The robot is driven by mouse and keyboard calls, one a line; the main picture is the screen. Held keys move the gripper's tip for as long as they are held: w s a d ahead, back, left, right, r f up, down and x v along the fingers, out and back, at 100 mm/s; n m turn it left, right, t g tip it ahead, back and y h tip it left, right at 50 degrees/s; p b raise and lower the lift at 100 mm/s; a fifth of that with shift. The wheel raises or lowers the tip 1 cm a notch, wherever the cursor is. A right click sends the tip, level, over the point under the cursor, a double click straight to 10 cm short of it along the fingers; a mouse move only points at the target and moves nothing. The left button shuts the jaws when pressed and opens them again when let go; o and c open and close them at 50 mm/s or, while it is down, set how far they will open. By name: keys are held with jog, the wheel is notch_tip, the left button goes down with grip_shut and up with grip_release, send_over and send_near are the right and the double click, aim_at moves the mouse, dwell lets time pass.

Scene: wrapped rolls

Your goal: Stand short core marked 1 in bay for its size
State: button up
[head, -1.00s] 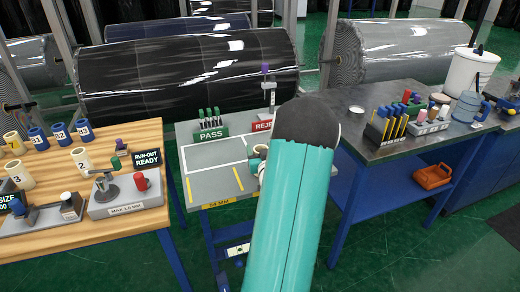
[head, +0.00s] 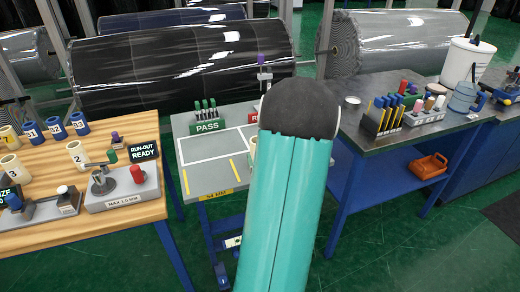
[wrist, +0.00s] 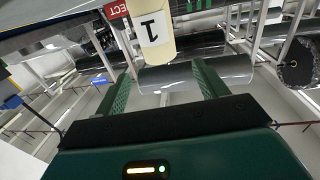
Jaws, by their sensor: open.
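The short cream core marked 1 (wrist: 152,30) shows at the top of the wrist view, its number upside down in that picture. My gripper (wrist: 162,72) is open, its two green fingers apart, with the core beyond the fingertips and nothing visible between them. In the head view, my teal arm hides the gripper and most of the core; a cream sliver of it (head: 253,148) shows at the arm's left edge, over the grey bench (head: 190,123). White lines mark bays (head: 212,147) on that bench, with yellow strips nearer the front. The bench's front label is too small to read surely.
The wooden table (head: 130,208) at left holds several numbered cores and a run-out gauge (head: 122,190). The dark bench (head: 375,145) at right holds tool racks.

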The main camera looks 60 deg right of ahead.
jog(key=shift+s+a, duration=0.45)
jog(key=shift+a, duration=0.15)
jog(key=w+a+r+n+y, duration=0.2)
jog(key=w+a+r, duration=0.15)
jog(key=w, duration=0.25)
jog(key=w+a+r+n+y, duration=0.1)
jog(key=w+a+r+y, duration=0.1)
jog(key=w+a, duration=0.4)
jog(key=w+a+r+n+g+y, duration=0.1)
jog(key=w+a+r+y, duration=0.15)
jog(key=a, duration=0.35)
jog(key=w+a+r+n+g+y, duration=0.1)
jog(key=w+a, duration=0.2)
jog(key=a, duration=0.2)
jog(key=s+a+r+n+y, duration=0.1)
jog(key=a+r+n+y, duration=0.15)
jog(key=a, duration=1.15)
jog(key=s+a+r+n+g+y, duration=0.1)
jog(key=s+a+g+y, duration=0.1)
jog(key=s+a, duration=0.3)
jog(key=s+a+r+n+g+y, duration=0.1)
jog(key=s+a+y, duration=0.1)
jog(key=s+a, duration=0.3)
jog(key=a, duration=0.4)
jog(key=shift+s+a+r+n+g, duration=0.25)
jog(key=shift+a+r+n+g, duration=0.1)
jog(key=shift+a+r+g, duration=0.05)
